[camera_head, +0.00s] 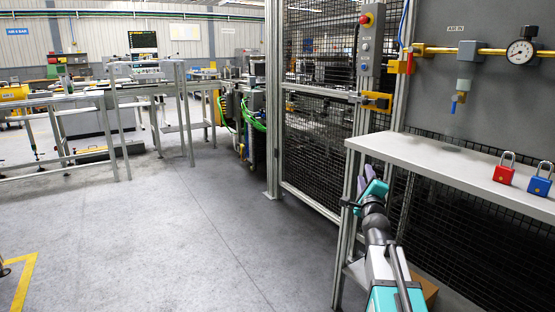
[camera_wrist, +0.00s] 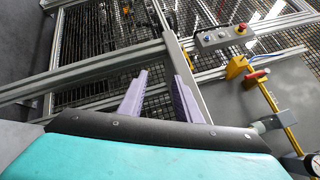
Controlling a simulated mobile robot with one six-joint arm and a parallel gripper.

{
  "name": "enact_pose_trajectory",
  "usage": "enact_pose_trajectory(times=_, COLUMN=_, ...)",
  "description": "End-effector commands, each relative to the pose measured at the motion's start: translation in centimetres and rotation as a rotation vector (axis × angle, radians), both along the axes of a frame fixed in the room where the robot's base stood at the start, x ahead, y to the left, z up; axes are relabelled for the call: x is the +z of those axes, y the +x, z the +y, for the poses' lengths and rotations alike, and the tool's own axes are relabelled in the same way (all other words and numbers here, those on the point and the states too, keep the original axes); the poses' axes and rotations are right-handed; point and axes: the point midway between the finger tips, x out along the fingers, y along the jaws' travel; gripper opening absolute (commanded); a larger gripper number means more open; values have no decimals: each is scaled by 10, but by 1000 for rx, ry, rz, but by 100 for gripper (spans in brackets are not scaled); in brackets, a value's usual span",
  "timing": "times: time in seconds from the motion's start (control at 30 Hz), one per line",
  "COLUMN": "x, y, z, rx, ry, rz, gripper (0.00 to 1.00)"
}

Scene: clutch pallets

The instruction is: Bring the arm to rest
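My gripper (camera_head: 363,180) is at the front left end of the grey shelf in the head view, beside the fence post and in front of the mesh. Its two purple fingers stand apart in the wrist view (camera_wrist: 160,76), with nothing between them. My arm reaches up to it from the lower right of the head view. Any contact between the gripper and the shelf frame cannot be told.
The grey shelf (camera_head: 440,166) carries a red padlock (camera_head: 503,174) and a blue padlock (camera_head: 540,184). Above are a yellow air pipe (camera_head: 440,50), a gauge (camera_head: 520,52) and a control box (camera_head: 368,45) on the mesh gate (camera_head: 318,110).

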Motion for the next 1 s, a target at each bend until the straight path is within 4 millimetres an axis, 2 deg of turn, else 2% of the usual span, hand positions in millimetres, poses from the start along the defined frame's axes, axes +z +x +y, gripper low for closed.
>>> enact_pose_trajectory(times=0.23, x=-84, y=1, z=33, rx=87, ry=-192, rz=251, gripper=31)
enact_pose_trajectory(times=0.47, x=-166, y=-17, z=63, rx=198, ry=-375, rz=473, gripper=31)
enact_pose_trajectory(times=0.77, x=-266, y=-69, z=94, rx=386, ry=-602, rz=740, gripper=31)
enact_pose_trajectory(times=1.0, x=-335, y=-132, z=115, rx=575, ry=-774, rz=934, gripper=31)
